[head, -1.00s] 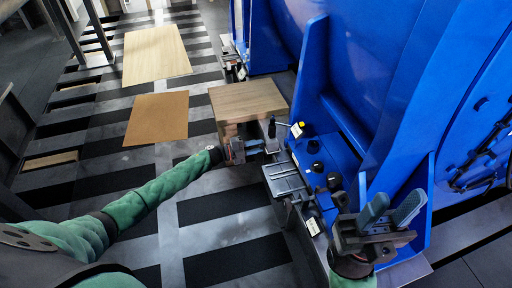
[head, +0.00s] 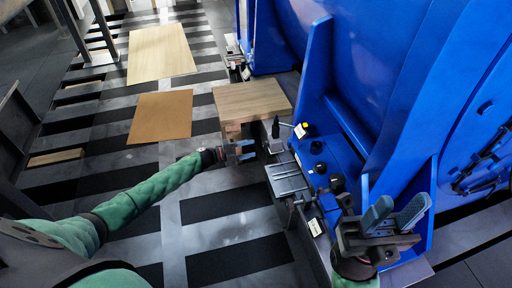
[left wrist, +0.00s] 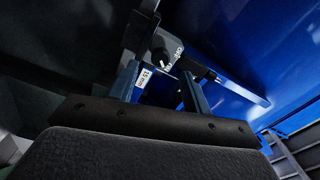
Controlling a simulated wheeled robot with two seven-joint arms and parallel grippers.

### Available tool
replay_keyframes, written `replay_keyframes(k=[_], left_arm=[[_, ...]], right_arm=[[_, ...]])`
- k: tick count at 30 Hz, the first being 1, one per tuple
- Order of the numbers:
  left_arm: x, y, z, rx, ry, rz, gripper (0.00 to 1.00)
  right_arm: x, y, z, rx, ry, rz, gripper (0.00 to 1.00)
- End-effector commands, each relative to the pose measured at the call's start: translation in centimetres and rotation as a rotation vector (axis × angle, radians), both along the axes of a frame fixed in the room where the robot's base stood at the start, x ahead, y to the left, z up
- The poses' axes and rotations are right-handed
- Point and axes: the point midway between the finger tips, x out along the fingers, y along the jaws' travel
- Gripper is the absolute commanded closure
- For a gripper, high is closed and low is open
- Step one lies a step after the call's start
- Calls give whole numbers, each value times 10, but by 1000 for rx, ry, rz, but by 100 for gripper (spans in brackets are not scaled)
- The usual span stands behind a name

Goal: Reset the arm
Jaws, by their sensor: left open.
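My left arm reaches in from the left in the head view. Its gripper (head: 247,151) is open and empty, just left of the metal fixture and below the wooden board. In the left wrist view the same gripper (left wrist: 160,78) has its two fingers apart.
The large blue machine (head: 385,75) fills the right side. A grey metal fixture (head: 288,181) and black knobs (head: 317,147) lie along its base. A wooden board (head: 252,101) rests on a block near my left gripper. Striped floor at left is open, with flat panels (head: 160,116) on it.

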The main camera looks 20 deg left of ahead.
Motion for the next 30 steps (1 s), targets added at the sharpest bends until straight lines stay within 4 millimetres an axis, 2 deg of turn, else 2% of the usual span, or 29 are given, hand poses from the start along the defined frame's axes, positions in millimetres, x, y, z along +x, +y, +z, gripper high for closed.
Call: replay_keyframes(k=[3, 7, 25, 28, 30], left_arm=[[-10, 15, 0, -1, 2, 1, 51], [-16, 23, 0, -1, 1, 0, 51], [-18, 23, 1, -21, 18, -12, 51], [-22, 11, 20, -90, 25, -46, 51], [-26, -4, 42, -134, 12, -76, 51]], right_arm=[[0, -1, 2, -3, 0, -6, 64], [0, -2, 1, -5, -1, -12, 64], [1, -1, 0, -5, 9, -10, 64], [1, -1, 0, -5, 8, -10, 64], [1, -1, 0, -5, 7, -10, 64]])
